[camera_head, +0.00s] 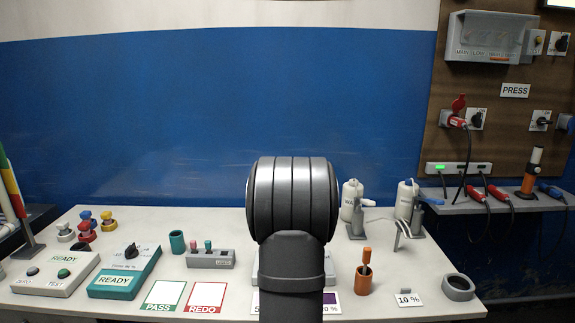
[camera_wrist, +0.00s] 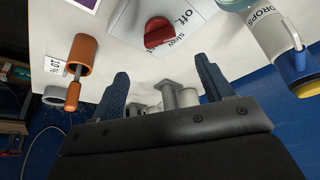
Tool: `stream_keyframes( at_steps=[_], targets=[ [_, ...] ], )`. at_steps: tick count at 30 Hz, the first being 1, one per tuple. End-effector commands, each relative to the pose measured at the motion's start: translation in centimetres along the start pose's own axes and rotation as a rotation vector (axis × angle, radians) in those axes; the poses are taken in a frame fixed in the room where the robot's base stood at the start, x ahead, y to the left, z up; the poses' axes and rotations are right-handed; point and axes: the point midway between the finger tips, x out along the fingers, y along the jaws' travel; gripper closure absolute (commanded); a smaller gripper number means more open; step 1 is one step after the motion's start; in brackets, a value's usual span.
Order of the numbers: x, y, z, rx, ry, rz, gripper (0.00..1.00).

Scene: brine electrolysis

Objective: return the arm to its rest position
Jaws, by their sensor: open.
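My gripper (camera_wrist: 158,88) shows in the wrist view with its two blue ribbed fingers spread wide apart. It is open, and nothing is held between the fingertips. Grey fittings show beyond the gap between the fingers, apart from them as far as I can tell. In the head view my own grey arm stands upright at the middle of the table's front and hides the gripper. It also hides part of a pale device behind it.
An orange holder (camera_head: 363,280), a grey ring (camera_head: 458,287) and two white bottles (camera_head: 350,200) (camera_head: 405,199) stand right of my arm. A control box (camera_head: 211,259) and teal READY box (camera_head: 124,272) stand left. In the wrist view, a red knob (camera_wrist: 158,32) and DROPS bottle (camera_wrist: 272,38) appear.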

Motion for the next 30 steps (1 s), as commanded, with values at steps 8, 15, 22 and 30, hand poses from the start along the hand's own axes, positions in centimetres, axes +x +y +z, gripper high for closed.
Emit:
stream_keyframes(
  at_steps=[8, 15, 22, 30],
  targets=[
    [-5.8, 0.0, -0.1, 0.0, 0.003, -0.002, 0.27],
    [-5.0, -0.1, -0.1, 0.175, -0.031, 0.009, 0.27],
    [-3.5, -0.2, -0.3, 0.383, -0.062, 0.023, 0.27],
    [-1.8, -0.2, -0.5, 0.627, -0.097, 0.047, 0.27]
  ],
)
